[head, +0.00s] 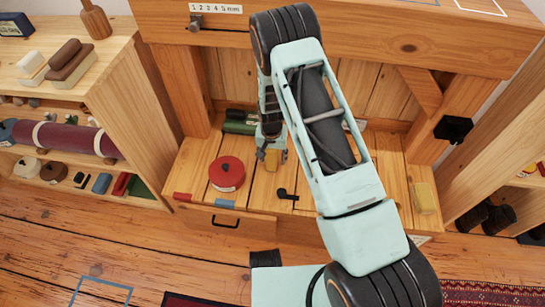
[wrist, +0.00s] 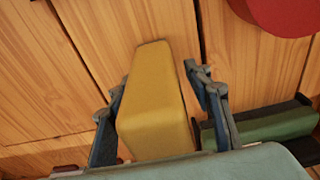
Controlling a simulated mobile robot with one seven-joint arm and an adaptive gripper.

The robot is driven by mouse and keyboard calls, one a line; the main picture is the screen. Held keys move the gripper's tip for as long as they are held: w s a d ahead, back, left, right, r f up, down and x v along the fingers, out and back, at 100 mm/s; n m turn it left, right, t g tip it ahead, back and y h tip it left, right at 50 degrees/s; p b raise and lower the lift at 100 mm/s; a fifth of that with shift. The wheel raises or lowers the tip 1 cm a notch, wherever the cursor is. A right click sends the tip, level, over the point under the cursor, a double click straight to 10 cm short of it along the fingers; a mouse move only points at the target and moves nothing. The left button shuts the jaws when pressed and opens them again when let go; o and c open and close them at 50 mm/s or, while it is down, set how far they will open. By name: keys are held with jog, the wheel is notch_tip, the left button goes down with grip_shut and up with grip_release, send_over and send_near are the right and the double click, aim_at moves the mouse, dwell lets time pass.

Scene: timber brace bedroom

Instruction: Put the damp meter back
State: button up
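A yellow tapered block (head: 271,160), which may be the damp meter, is at the wooden bench's lower shelf. In the wrist view the yellow block (wrist: 155,95) lies between the two fingers of my gripper (wrist: 158,85). A strip of wood shows between the right finger and the block; the left finger is close beside it, and I cannot tell if it touches. My gripper (head: 271,154) is open around the block, low over the shelf. Its near end is hidden by the gripper body. No label shows on it.
A red round tin (head: 227,173) stands left of my gripper, and a green roll (head: 240,122) lies behind it. A black pipe-shaped item (head: 287,194) is near the front edge. Wooden posts and the upper bench top (head: 430,45) flank my arm.

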jog(key=r+p, duration=0.1)
jog(key=r, duration=0.3)
jog(key=s+r+p, duration=0.1)
jog(key=r, duration=0.3)
jog(key=r+p, duration=0.1)
jog(key=r, duration=0.3)
jog(key=shift+s+a+r+p, duration=0.1)
jog(key=shift+s+a+p, duration=0.1)
jog(key=shift+p, duration=0.2)
